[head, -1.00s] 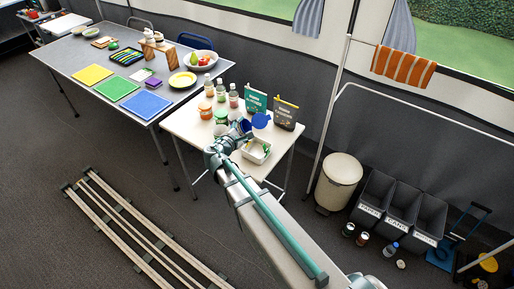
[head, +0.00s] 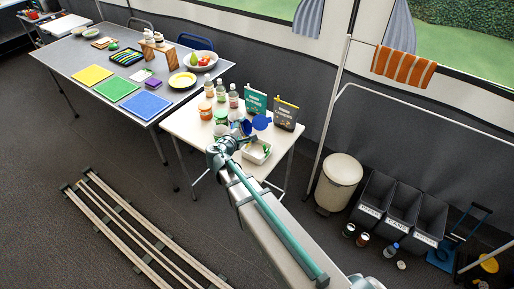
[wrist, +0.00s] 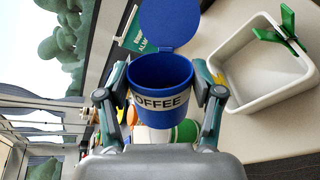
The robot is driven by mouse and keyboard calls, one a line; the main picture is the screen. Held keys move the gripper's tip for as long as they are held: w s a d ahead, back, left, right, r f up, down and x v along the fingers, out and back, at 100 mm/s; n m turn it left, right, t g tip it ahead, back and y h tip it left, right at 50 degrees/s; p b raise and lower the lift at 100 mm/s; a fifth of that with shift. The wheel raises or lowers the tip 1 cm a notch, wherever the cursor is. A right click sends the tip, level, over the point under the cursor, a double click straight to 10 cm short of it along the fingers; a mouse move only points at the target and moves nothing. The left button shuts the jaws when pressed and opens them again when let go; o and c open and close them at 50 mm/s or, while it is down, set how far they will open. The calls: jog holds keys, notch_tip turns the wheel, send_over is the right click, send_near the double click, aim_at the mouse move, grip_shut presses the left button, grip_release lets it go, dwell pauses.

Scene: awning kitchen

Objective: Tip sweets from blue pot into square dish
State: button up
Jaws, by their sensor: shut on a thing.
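My gripper (wrist: 163,92) is shut on the blue pot (wrist: 160,72), its fingers on either side near the rim. The pot is labelled COFFEE, and its round blue lid (wrist: 169,22) stands open. The wrist view is rolled, with the table on the right and windows on the left, so the pot looks tipped well over. No sweets can be made out inside the part of it I see. The white square dish (wrist: 292,92) is to the right in the wrist view, apart from the pot. In the head view the dish (head: 266,156) is on the small table, just below the lid.
A green utensil (wrist: 280,33) rests across the dish's rim. Jars and bottles (head: 221,92) stand at the small table's back left. Two packets (head: 285,115) stand behind the dish. A cream bin (head: 338,183) is on the floor to the right.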

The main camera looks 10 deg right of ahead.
aim_at(255, 127)
jog(key=shift+s+d+f+m+y+b, duration=0.1)
jog(key=shift+d+f+m+y+b, duration=0.15)
jog(key=shift+m+b, duration=0.2)
jog(key=shift+s+f+m+y+b, duration=0.1)
jog(key=shift+f+m+y+b, duration=0.05)
jog(key=shift+f+m+b, duration=0.25)
dwell(0.6)
jog(key=shift+s+d+r+m+y+b, duration=0.1)
jog(key=shift+s+d+m+y+b, duration=0.1)
jog(key=shift+d+m+b, duration=0.35)
jog(key=shift+s+d+r+m+y+b, duration=0.1)
jog(key=shift+s+d+b, duration=0.1)
jog(key=shift+b, duration=0.65)
jog(key=shift+s+d+r+m+t+y+b, duration=0.1)
jog(key=shift+d+m+t+y+b, duration=0.15)
jog(key=shift+m+b, duration=0.75)
jog(key=shift+s+d+m+t+y+b, duration=0.1)
jog(key=shift+d+m+t+y+b, duration=0.15)
jog(key=shift+b, duration=1.4)
jog(key=shift+s+d+f+m+t+y+b, duration=0.15)
jog(key=shift+f+m+b, duration=0.25)
jog(key=shift+b, duration=0.6)
jog(key=shift+w+d+f+m+t+y+b, duration=0.15)
jog(key=shift+f+m+b, duration=0.2)
jog(key=shift+b, duration=0.65)
jog(key=shift+s+r, duration=0.1)
jog(key=shift+r, duration=0.1)
jog(key=shift+s+d+r+m+b, duration=0.15)
jog(key=shift+r+m+b, duration=0.35)
jog(key=shift+b, duration=0.15)
